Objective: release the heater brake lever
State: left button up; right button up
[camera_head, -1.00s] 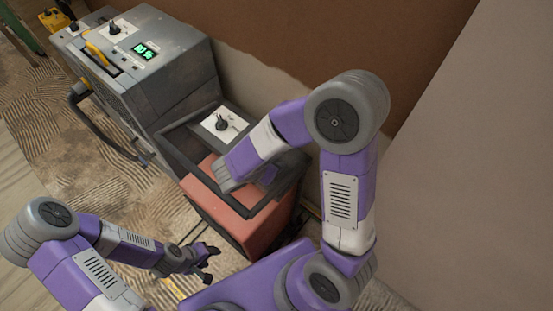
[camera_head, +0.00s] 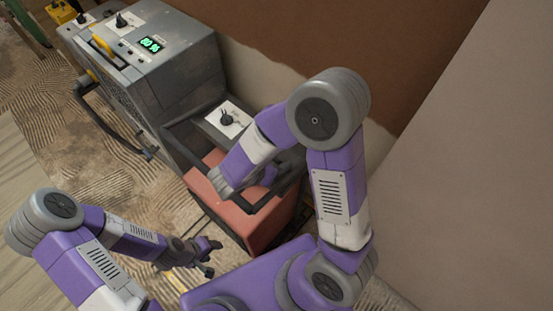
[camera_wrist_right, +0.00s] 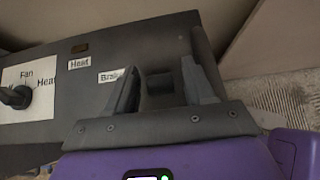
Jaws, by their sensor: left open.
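In the right wrist view a grey panel (camera_wrist_right: 95,85) carries labels reading "Heat" and "Brake" (camera_wrist_right: 110,76). My right gripper (camera_wrist_right: 160,78) has its fingers apart close over this panel, beside the "Brake" label. A dark blocky part (camera_wrist_right: 162,88) shows between the fingers. I cannot tell whether it is the brake lever or whether the fingers touch it. In the head view my right arm hides that gripper. My left gripper (camera_head: 208,258) is open and empty, low over the floor.
Walls close off the back and right. The patterned floor (camera_head: 75,165) at left is mostly clear.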

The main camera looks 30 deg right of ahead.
jog(key=p+v, duration=0.2)
jog(key=v, duration=0.5)
jog(key=shift+a+r+p, duration=0.2)
jog(key=shift+p, duration=0.2)
jog(key=shift+s, duration=0.1)
dwell(0.3)
